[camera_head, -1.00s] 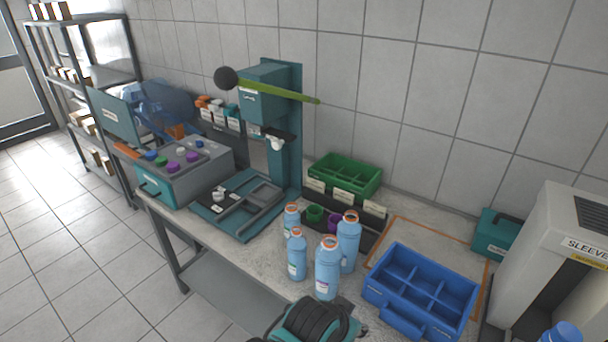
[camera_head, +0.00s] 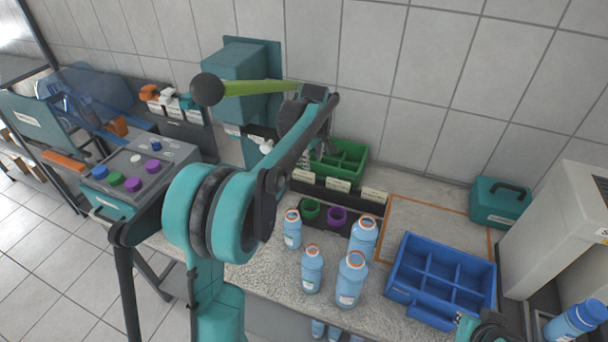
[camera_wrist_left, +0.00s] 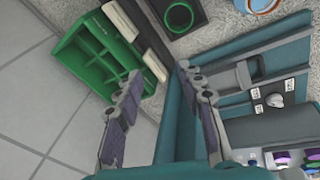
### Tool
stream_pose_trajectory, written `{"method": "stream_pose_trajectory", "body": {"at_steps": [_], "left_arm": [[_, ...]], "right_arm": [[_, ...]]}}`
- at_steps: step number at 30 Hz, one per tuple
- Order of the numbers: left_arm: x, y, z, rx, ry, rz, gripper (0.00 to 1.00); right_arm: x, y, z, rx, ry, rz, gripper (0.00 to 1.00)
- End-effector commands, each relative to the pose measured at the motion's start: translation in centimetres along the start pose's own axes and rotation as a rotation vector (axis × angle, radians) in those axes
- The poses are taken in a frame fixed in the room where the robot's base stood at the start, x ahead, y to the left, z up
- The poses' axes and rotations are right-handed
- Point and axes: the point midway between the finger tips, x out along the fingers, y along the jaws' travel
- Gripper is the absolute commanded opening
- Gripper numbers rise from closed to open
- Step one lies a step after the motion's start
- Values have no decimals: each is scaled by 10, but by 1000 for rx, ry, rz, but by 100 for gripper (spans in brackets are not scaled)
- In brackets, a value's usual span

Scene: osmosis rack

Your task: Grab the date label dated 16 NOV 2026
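Several small white labels stand in a dark holder in front of the green divided tray; the left one (camera_head: 303,176), middle one (camera_head: 338,184) and right one (camera_head: 375,194) show in the head view. Their print is too small to read, so I cannot tell which is dated 16 NOV 2026. Pale labels (camera_wrist_left: 118,20) also show along the tray's edge in the left wrist view. My left gripper (camera_wrist_left: 160,76) is open, its fingers apart with nothing between them. In the head view it hangs beyond my arm, over the green tray's left end, partly hidden.
The green tray (camera_head: 349,153) stands behind the labels. A teal press (camera_head: 238,75) with a lime lever is left. A blue crate (camera_head: 402,263) stands right.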

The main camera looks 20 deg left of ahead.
Motion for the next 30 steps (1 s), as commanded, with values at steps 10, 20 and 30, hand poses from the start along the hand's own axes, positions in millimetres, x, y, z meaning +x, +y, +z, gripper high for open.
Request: {"method": "stream_pose_trajectory", "body": {"at_steps": [10,20,30], "left_arm": [[102,34,-59,-420,2,-125,38],[141,31,-65,-485,6,-144,38],[183,30,-65,-483,5,-143,38]], "right_arm": [[-9,0,-6,0,0,0,0],[-5,0,-4,0,0,0,0],[6,0,4,0,0,0,0]]}}
